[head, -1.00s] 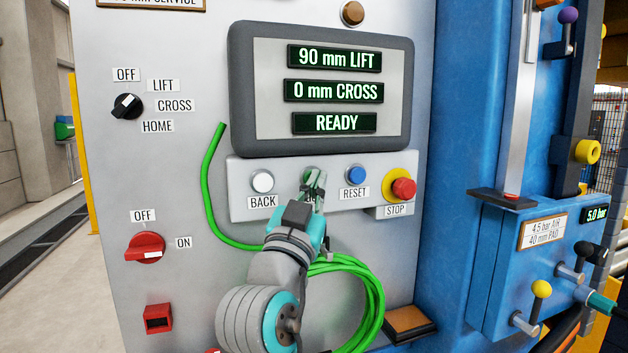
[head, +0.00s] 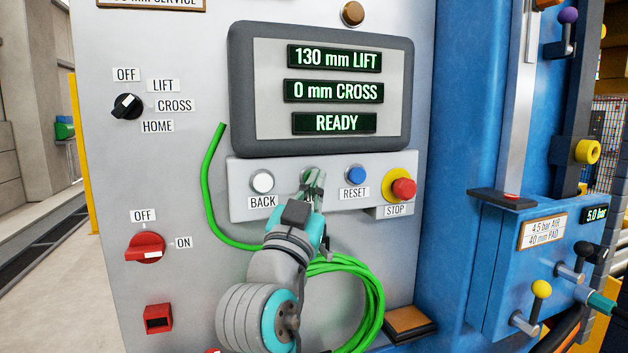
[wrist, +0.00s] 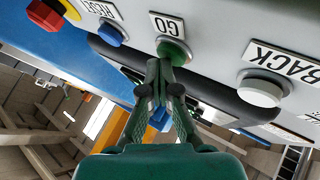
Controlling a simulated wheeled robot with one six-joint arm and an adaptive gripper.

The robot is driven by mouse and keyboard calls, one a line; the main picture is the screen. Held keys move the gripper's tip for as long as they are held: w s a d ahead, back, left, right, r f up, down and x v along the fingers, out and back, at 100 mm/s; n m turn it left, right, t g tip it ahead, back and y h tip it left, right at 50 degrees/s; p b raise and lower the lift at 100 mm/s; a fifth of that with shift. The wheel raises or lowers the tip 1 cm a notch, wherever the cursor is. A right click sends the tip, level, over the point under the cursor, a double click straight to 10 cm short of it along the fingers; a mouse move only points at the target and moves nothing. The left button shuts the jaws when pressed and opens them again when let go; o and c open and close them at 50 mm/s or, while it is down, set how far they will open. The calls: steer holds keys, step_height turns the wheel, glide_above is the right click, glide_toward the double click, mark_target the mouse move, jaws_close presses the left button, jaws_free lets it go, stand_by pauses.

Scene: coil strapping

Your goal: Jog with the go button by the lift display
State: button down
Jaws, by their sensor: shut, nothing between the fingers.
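The lift display (head: 335,57) reads 130 mm LIFT, above lines reading 0 mm CROSS and READY. The green go button (wrist: 173,50) shows in the wrist view under its GO label (wrist: 170,26); in the head view my gripper mostly hides it. My gripper (head: 315,177) is shut and empty, its fingertips at the go button. In the wrist view the fingertips (wrist: 160,66) are at the button's face, seemingly touching it; how far it is pressed I cannot tell. The mode selector (head: 127,106) is a black knob among OFF, LIFT, CROSS and HOME labels.
The white BACK button (head: 262,181) is left of my gripper. The blue RESET button (head: 355,174) and red STOP button (head: 403,188) are to its right. A red OFF/ON switch (head: 145,248) sits lower left. A green hose (head: 372,290) coils behind my arm.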

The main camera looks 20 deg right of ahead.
steer(key=shift+s, duration=0.1)
stand_by(0.3)
steer(key=shift+s, duration=0.8)
steer(key=s, duration=0.5)
stand_by(0.5)
